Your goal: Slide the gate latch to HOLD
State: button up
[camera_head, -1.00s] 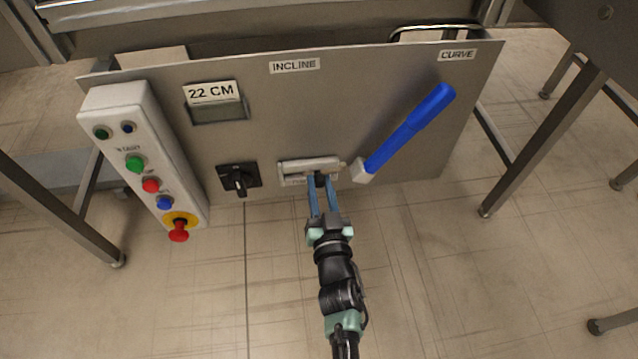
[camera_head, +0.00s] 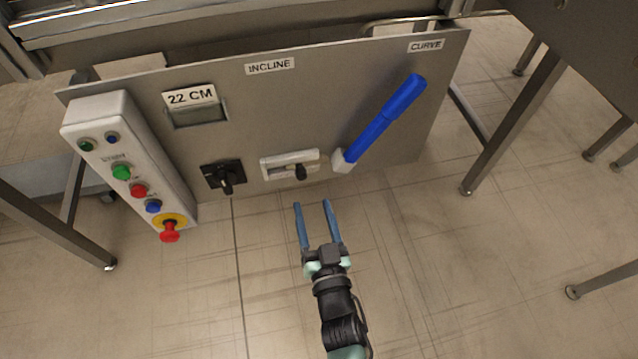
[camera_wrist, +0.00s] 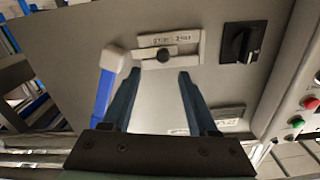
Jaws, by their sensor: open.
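The gate latch is a pale plate (camera_head: 276,163) low on the grey panel, with a black knob (camera_head: 300,172) right of the middle of its slot. In the wrist view the plate (camera_wrist: 190,39) appears turned over, with the knob (camera_wrist: 163,55) left of its middle. Small lettering on the plate is too small to read surely. My gripper (camera_head: 312,203) is open and empty, with two blue fingers below and apart from the latch. In the wrist view the fingers (camera_wrist: 158,82) point toward the plate, and nothing is between them.
A blue-handled lever (camera_head: 385,120) stands just right of the latch. A black rotary switch (camera_head: 224,177) is to its left. A button box (camera_head: 130,165) with a red stop knob is further left. The floor in front of the panel is clear.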

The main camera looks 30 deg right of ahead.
jog(key=shift+p+v, duration=0.45)
jog(key=shift+v, duration=1.95)
jog(key=w+r+t, duration=0.1)
jog(key=w+r, duration=0.4)
jog(key=r, duration=0.4)
jog(key=w+r+t, duration=0.2)
jog(key=w+r, duration=0.4)
jog(key=r, duration=0.3)
notch_tip(320, 180, up, 19)
jog(key=w+a+n+t, duration=0.1)
jog(key=w+a+t, duration=0.1)
jog(key=w+a, duration=0.1)
jog(key=s+a+r+n+t+y, duration=0.2)
jog(key=s+a+r, duration=0.25)
jog(key=r, duration=0.55)
jog(key=s+a+r+n+t+y, duration=0.15)
jog(key=s+a+r, duration=0.3)
jog(key=r, duration=0.45)
jog(key=s+a+r+n+t+y, duration=0.1)
jog(key=s+a+r+t+y, duration=0.3)
jog(key=r, duration=0.6)
notch_tip(320, 180, up, 37)
jog(key=d+g+h+p, duration=0.1)
jog(key=g+h+p, duration=0.1)
jog(key=p, duration=3.6)
jog(key=shift+s, duration=0.2)
